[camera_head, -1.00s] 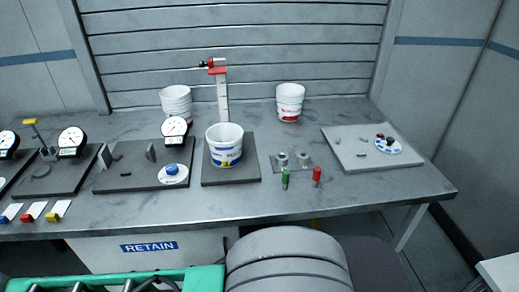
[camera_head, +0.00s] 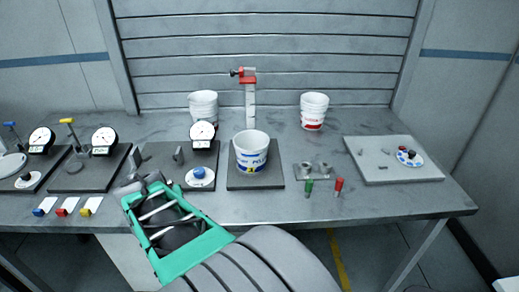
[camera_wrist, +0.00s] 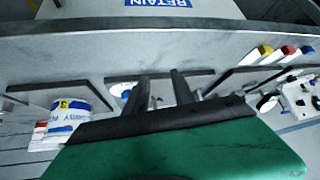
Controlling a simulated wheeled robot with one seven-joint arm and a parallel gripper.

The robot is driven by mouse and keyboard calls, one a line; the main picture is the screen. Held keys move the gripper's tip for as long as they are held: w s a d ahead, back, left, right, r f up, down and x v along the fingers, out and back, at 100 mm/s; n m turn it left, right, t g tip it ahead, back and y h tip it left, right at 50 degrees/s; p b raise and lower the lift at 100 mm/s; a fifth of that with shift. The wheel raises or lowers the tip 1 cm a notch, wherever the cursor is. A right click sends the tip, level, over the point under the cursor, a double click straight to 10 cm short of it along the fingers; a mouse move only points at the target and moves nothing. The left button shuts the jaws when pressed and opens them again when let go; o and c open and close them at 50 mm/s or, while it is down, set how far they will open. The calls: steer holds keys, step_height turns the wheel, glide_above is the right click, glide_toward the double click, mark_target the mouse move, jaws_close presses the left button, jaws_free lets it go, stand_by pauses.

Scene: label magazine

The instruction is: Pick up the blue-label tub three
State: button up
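The blue-label tub three (camera_head: 251,152) is a white tub with a blue label and a yellow patch marked 3. It stands upright on a dark square plate (camera_head: 240,183) at the middle of the bench. In the wrist view the tub (camera_wrist: 72,122) shows at the far left, turned over by the camera's angle. My gripper (camera_head: 143,185) is over the bench's front part, to the left of the tub and apart from it. In the wrist view my gripper (camera_wrist: 158,84) has its two dark fingers spread with nothing between them.
White tub stacks stand behind, left (camera_head: 203,106) and right (camera_head: 314,110). Dial gauges (camera_head: 203,132) stand left. A grey board (camera_head: 390,170) is farther right.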

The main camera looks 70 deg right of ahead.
steer(key=s+d+r+m+g+h+p, duration=0.1)
steer(key=s+d+r+m+h, duration=0.1)
steer(key=d, duration=0.4)
steer(key=s+d+r+m+h, duration=0.1)
steer(key=s+d+m, duration=0.15)
steer(key=d, duration=0.45)
step_height(320, 180, up, 4)
steer(key=m+g+h+p, duration=0.2)
steer(key=m+g+h, duration=0.1)
steer(key=m+h, duration=0.15)
glide_above(252, 153)
steer(key=s, duration=0.4)
steer(key=shift+h, duration=0.25)
steer(key=x, duration=0.2)
steer(key=f+p+x, duration=0.1)
steer(key=x, duration=0.1)
steer(key=p+x, duration=0.1)
steer(key=x, duration=0.1)
steer(key=shift+f, duration=0.3)
steer(key=shift+c, duration=0.2)
jaws_close()
